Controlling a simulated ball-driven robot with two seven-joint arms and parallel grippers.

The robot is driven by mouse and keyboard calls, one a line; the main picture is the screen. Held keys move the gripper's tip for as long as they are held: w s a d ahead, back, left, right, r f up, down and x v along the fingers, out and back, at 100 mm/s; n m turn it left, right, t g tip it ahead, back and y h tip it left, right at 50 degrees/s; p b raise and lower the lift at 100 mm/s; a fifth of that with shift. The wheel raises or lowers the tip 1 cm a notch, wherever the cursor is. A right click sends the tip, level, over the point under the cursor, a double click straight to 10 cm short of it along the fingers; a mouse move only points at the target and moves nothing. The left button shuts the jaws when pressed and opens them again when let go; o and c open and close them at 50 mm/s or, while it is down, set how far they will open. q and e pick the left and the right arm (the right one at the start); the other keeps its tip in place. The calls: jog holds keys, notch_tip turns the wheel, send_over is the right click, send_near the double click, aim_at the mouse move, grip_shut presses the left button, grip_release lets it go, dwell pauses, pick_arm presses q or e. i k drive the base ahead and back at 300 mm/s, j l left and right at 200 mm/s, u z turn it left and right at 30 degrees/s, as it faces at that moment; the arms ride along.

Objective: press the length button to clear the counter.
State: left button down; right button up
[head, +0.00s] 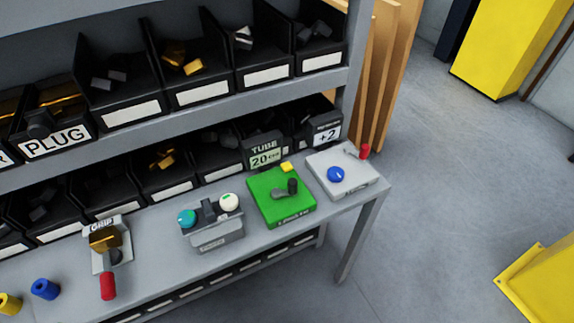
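A green box (266,207) stands on the bench, with a dark crank lever (286,190) on top. Its front lettering is too small to read surely, perhaps LENGTH. A small yellow block (287,167), which may be a button, sits at its back corner. A display (265,158) behind it reads TUBE 20 cm. To its right, a light grey box (352,186) carries a round blue knob or button (336,174) and a red-tipped lever (364,151). A display (327,133) behind it reads +2. Neither of my grippers shows in the head view.
A grey box (216,238) with teal and white round knobs stands left of the green box. A clamp (104,240) with a red handle, a blue cylinder (45,289) and a yellow cylinder (9,303) lie further left. Shelves with black bins (115,110) rise behind. Open floor lies right.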

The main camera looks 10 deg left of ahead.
aim_at(286, 167)
jog(key=i+l+u, duration=0.25)
jog(key=l+u, duration=0.25)
jog(key=l, duration=0.2)
jog(key=i+l+u, duration=0.1)
jog(key=l+u, duration=0.15)
jog(key=l, duration=0.15)
jog(key=l+u, duration=0.3)
jog(key=i+l, duration=0.05)
jog(key=l, duration=0.05)
